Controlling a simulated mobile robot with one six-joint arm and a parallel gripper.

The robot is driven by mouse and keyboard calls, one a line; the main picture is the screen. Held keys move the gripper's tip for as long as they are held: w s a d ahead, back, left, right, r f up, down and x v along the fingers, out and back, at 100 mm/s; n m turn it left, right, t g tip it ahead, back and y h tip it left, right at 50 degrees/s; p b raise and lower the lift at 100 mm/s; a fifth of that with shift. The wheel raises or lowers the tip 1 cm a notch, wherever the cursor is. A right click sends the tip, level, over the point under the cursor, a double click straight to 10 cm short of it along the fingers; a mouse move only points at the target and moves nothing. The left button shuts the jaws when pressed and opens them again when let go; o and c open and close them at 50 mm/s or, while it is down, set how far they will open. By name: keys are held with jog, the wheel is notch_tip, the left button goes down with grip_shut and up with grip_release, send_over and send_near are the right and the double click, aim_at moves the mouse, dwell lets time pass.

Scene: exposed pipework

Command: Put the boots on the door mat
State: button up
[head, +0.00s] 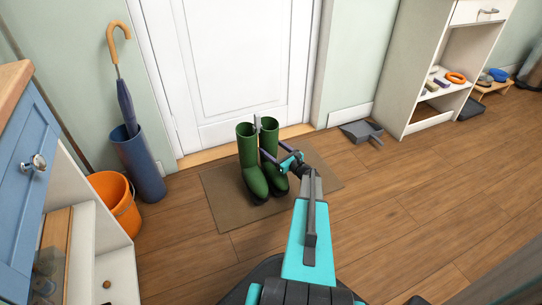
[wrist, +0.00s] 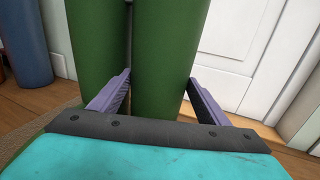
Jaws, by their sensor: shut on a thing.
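Two tall green boots, the left boot (head: 252,165) and the right boot (head: 269,140), stand upright side by side over the brown door mat (head: 222,212) in front of the white door. Their toes point toward me and their soles appear to rest on the mat. My gripper (head: 278,155) is shut on the right boot's shaft. In the wrist view, one finger of my gripper (wrist: 158,95) lies between the two shafts and the other lies along the right boot's right side (wrist: 165,60). A small grey piece (head: 257,122) shows between the boot tops.
A blue umbrella stand (head: 138,165) and an orange bucket (head: 116,205) stand left of the mat, beside a blue-and-white cabinet (head: 30,150). A grey dustpan (head: 361,131) and a white shelf unit (head: 425,75) are at the right. The wooden floor right of the mat is clear.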

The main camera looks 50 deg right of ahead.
aim_at(275, 155)
jog(key=shift+f+b, duration=1.1)
jog(key=shift+f, duration=0.45)
jog(key=o, duration=2.1)
jog(key=shift+f, duration=0.15)
jog(key=shift+s+a, duration=0.1)
jog(key=s+p, duration=0.1)
jog(key=s, duration=0.2)
jog(key=s+p, duration=0.1)
jog(key=s, duration=0.3)
jog(key=s+p, duration=0.2)
jog(key=s, duration=0.1)
jog(key=shift+s+a, duration=0.3)
jog(key=shift+s, duration=0.6)
